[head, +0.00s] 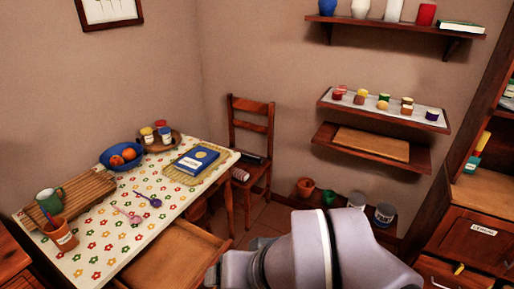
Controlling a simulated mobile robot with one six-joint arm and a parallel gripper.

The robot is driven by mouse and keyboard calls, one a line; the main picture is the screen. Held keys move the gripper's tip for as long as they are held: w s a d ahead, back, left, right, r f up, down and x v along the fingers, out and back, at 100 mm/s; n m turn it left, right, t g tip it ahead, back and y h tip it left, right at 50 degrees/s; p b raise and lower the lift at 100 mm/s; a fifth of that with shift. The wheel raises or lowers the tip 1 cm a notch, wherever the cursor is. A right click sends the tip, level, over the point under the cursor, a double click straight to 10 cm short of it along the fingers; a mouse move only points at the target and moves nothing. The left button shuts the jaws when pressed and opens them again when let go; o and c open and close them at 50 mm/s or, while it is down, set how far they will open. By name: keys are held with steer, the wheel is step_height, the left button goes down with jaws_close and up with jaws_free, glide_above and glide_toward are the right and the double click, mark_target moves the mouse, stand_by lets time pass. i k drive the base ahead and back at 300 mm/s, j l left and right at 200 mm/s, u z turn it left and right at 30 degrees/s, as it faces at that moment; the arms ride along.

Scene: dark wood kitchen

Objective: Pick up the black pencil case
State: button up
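A dark, elongated item (254,158) lies on the seat of the wooden chair (251,120) in the corner behind the table. It may be the black pencil case, but it is too small to tell. A pale roll-shaped item (240,174) is close to it at the chair's front left. My grey arm fills the bottom centre and right of the head view. My gripper is not visible in it.
The flower-patterned table (95,245) holds a blue fruit bowl (108,160), a blue book (195,160), a wooden board (75,200), a pot (60,235) and spoons. An open drawer (175,262) juts out towards me. Pots and cans stand low under the wall shelves. A cabinet (480,230) stands right.

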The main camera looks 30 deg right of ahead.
mark_target(256, 160)
steer(key=i+l, duration=0.7)
steer(key=i, duration=0.2)
steer(key=i+l, duration=0.65)
steer(key=i, duration=0.2)
steer(key=i+l, duration=0.7)
steer(key=i, duration=0.6)
steer(key=j+u, duration=0.05)
